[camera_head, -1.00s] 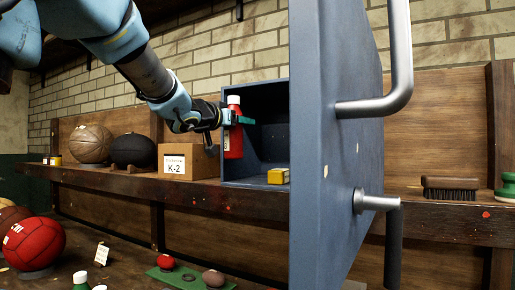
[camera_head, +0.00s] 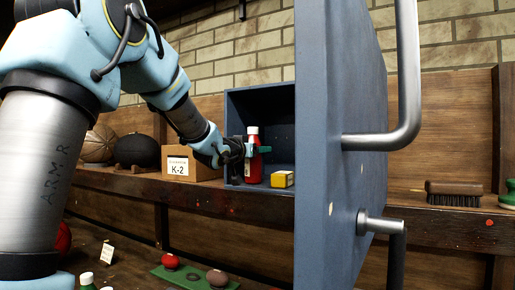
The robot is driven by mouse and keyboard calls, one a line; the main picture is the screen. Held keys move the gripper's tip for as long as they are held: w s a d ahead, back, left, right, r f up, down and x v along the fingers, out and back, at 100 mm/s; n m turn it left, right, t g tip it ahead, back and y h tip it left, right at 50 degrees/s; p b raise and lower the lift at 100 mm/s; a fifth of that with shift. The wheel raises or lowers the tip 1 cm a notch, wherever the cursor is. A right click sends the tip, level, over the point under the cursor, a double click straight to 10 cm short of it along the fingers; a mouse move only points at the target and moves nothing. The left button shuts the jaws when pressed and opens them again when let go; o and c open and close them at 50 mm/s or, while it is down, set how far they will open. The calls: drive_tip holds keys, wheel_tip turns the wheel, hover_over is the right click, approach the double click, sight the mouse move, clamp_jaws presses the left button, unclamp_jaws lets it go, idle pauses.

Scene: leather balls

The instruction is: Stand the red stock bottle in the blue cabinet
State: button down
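The red stock bottle (camera_head: 253,158) with a white cap is upright inside the blue cabinet (camera_head: 229,130), near its left wall. Its base looks to be at the cabinet floor, but I cannot tell if it touches. The cabinet's blue door (camera_head: 335,150) stands wide open toward me and hides the cabinet's right side.
A yellow box (camera_head: 282,179) sits at the cabinet's front, right of the bottle. A cardboard box marked K-2 (camera_head: 190,163) and dark balls stand left on the shelf (camera_head: 140,187). A brush (camera_head: 454,193) lies right of the door. The door handle (camera_head: 408,80) juts out.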

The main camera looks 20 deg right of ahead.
idle(0.3)
drive_tip(key=shift+f+b, duration=0.2)
drive_tip(key=shift+b, duration=0.1)
drive_tip(key=shift+c, duration=0.6)
unclamp_jaws()
drive_tip(key=b+v, duration=0.3)
drive_tip(key=v, duration=0.9)
drive_tip(key=shift+r, duration=0.25)
